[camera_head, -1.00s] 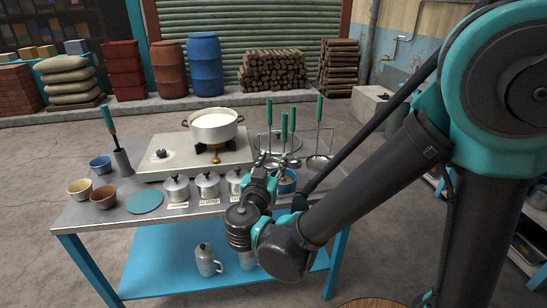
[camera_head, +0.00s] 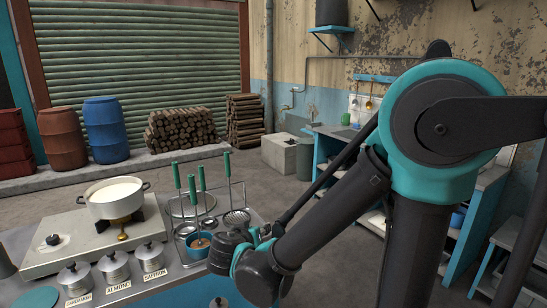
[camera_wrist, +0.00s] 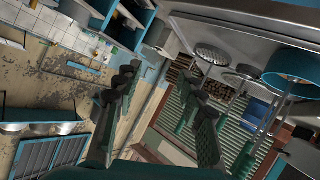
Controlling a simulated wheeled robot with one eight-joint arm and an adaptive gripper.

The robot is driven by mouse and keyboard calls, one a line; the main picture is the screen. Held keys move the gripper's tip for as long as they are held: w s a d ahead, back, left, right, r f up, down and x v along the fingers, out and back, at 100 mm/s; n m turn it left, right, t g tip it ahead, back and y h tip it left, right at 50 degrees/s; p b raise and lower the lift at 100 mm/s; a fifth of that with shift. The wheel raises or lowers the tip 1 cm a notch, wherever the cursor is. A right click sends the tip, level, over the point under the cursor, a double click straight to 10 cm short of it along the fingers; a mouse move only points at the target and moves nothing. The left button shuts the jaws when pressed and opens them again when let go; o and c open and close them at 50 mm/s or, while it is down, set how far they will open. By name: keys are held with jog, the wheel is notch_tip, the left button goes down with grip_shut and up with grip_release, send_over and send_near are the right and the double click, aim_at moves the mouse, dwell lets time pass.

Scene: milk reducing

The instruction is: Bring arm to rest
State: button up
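My gripper (camera_wrist: 158,88) is open in the wrist view. Its two dark fingers stand apart with nothing between them. In the head view my arm is folded at the right, and its wrist end is low in the centre, beside the table's right side. The fingers cannot be made out clearly there. A pot (camera_head: 116,198) of white milk sits on the stove (camera_head: 75,246) at the left, apart from my arm.
A teal bowl (camera_head: 197,244) and a rack of green-handled utensils (camera_head: 190,185) are close to my wrist. Lidded canisters (camera_head: 113,268) line the table front. A teal workbench (camera_head: 340,132) stands along the right wall. Open floor lies beyond the table.

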jog(key=s+d+f+g, duration=0.1)
jog(key=d+f+g, duration=0.25)
jog(key=d, duration=0.45)
jog(key=s+d+f+g, duration=0.15)
jog(key=d+f, duration=0.25)
jog(key=d, duration=0.5)
jog(key=s+d+f+m+g+y, duration=0.1)
jog(key=s+d+f+g+y, duration=0.2)
jog(key=s+d, duration=0.4)
jog(key=shift+s+d+f, duration=0.25)
jog(key=shift+s+f, duration=0.65)
jog(key=shift+s, duration=0.1)
jog(key=shift+d, duration=0.1)
jog(key=shift+c, duration=0.7)
